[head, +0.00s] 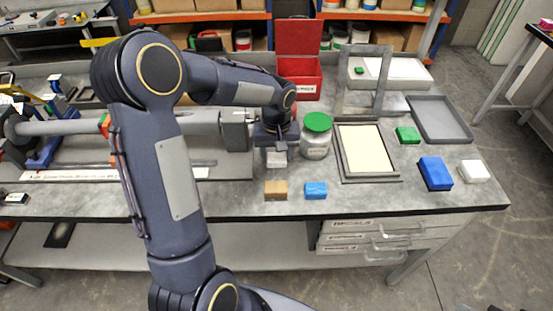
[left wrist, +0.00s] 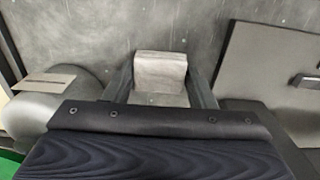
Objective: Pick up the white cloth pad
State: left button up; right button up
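A small pale grey-white pad (head: 276,159) sits under my left gripper (head: 277,150) on the workbench, behind a tan block. In the left wrist view the pad (left wrist: 160,72) lies between the two dark fingers of my left gripper (left wrist: 161,80), with one finger close along each side. I cannot tell whether the fingers press on it or leave a small gap. I also cannot tell whether it touches the bench. A whiter block (head: 474,171) lies at the bench's right end, beside a blue block. My right gripper is not in view.
A tan block (head: 275,190) and a small blue block (head: 315,190) lie near the front edge. A green-lidded jar (head: 316,136) stands close right of my left gripper. A framed panel (head: 346,151), green block (head: 408,135), larger blue block (head: 435,173) and grey tray (head: 468,135) are farther right.

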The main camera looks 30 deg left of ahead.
pick_arm(q)
jog(key=c, duration=0.3)
